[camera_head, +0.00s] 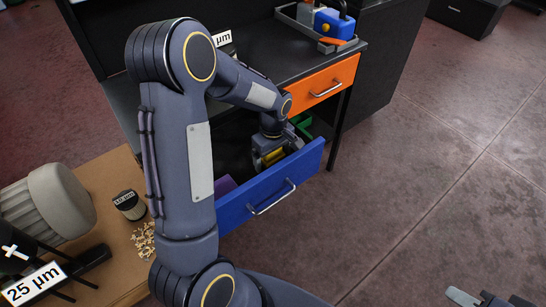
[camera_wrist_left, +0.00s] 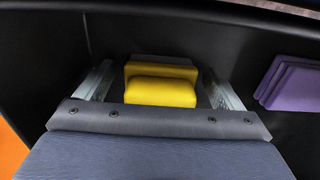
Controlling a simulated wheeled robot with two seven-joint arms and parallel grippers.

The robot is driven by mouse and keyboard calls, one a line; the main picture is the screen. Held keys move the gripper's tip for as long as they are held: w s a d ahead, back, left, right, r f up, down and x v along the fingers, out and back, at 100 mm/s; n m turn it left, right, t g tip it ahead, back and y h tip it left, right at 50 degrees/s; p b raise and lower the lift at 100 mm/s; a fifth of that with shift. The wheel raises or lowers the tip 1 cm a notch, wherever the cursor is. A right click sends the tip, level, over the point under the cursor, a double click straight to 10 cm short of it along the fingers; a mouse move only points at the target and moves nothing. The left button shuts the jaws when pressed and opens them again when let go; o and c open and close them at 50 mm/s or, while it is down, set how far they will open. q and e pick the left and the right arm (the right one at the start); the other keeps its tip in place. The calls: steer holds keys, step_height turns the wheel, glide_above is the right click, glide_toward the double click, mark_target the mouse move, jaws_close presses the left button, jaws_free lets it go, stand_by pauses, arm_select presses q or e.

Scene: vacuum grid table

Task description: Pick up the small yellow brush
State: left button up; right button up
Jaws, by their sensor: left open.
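The small yellow brush (camera_wrist_left: 160,88) lies in the open blue drawer (camera_head: 268,192). In the left wrist view it sits between the two fingers of my left gripper (camera_wrist_left: 160,90), with a finger on each side and a gap visible. In the head view my left gripper (camera_head: 268,152) reaches down into the drawer, and a bit of the yellow brush (camera_head: 272,157) shows beside it. The left gripper is open. Most of the brush is hidden by the gripper in the head view. My right gripper (camera_head: 482,299) shows only partly at the bottom right edge.
Purple pads (camera_wrist_left: 290,82) lie in the drawer beside the brush. A green item (camera_head: 301,121) is at the drawer's far end. An orange drawer (camera_head: 322,84) sits above, under the black tabletop. A wooden surface (camera_head: 105,178) with a small jar (camera_head: 129,205) stands at left.

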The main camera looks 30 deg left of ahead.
arm_select(q)
steer(key=c, duration=1.1)
steer(key=shift+r, duration=0.2)
steer(key=shift+r, duration=0.25)
step_height(320, 180, up, 2)
steer(key=shift+r+p, duration=0.15)
steer(key=shift+p, duration=0.2)
steer(key=s+a+r, duration=0.1)
steer(key=s+r, duration=0.2)
steer(key=s, duration=0.1)
steer(key=s+a+r+p, duration=0.1)
steer(key=s+r, duration=0.2)
steer(key=s, duration=0.2)
steer(key=s+a+r+p, duration=0.1)
steer(key=s+r, duration=0.3)
steer(key=shift+s+a, duration=0.15)
steer(key=shift+s, duration=0.2)
